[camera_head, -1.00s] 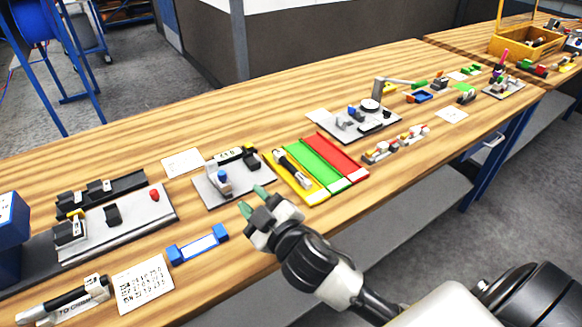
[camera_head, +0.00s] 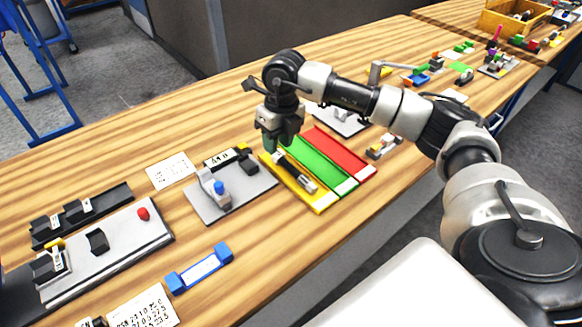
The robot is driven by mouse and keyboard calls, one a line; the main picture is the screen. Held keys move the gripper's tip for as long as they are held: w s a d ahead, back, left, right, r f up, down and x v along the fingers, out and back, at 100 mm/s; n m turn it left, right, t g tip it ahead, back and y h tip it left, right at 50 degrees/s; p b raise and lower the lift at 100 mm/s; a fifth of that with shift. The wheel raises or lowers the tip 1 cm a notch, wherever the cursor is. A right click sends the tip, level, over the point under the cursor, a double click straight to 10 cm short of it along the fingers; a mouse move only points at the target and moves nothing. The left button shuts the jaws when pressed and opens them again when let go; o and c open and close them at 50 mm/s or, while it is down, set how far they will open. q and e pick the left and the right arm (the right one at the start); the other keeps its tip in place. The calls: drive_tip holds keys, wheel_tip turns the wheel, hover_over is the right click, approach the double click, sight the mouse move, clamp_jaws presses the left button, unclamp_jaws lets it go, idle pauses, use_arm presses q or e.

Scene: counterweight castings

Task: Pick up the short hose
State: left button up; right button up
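A short dark hose (camera_head: 298,178) with pale fittings lies lengthwise in the yellow tray (camera_head: 322,206), the leftmost of three coloured trays. I take this to be the short hose. My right gripper (camera_head: 277,146) points down over the back end of the yellow tray, close to the hose's far end. Its greenish fingertips look apart, with nothing seen between them. I cannot tell how high they are above the hose. My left gripper is not in view.
Green (camera_head: 318,165) and red (camera_head: 342,153) trays adjoin the yellow one. A grey fixture plate (camera_head: 237,203) with a blue knob stands left of them. A blue-ended holder (camera_head: 200,268) lies nearer. My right arm covers part of the fixture behind the trays.

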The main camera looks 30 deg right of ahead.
sight(291, 166)
drive_tip(key=shift+m+h, duration=0.3)
drive_tip(key=shift+h, duration=0.4)
drive_tip(key=d+f, duration=0.1)
drive_tip(key=d+f+p, duration=0.1)
drive_tip(key=d+f, duration=0.1)
drive_tip(key=shift+f, duration=0.6)
drive_tip(key=f+p, duration=0.1)
drive_tip(key=f, duration=0.1)
drive_tip(key=f+p, duration=0.1)
drive_tip(key=f, duration=0.2)
drive_tip(key=shift+s+d, duration=0.1)
drive_tip(key=shift+d, duration=0.1)
drive_tip(key=shift+f, duration=0.3)
drive_tip(key=shift+c, duration=0.5)
clamp_jaws()
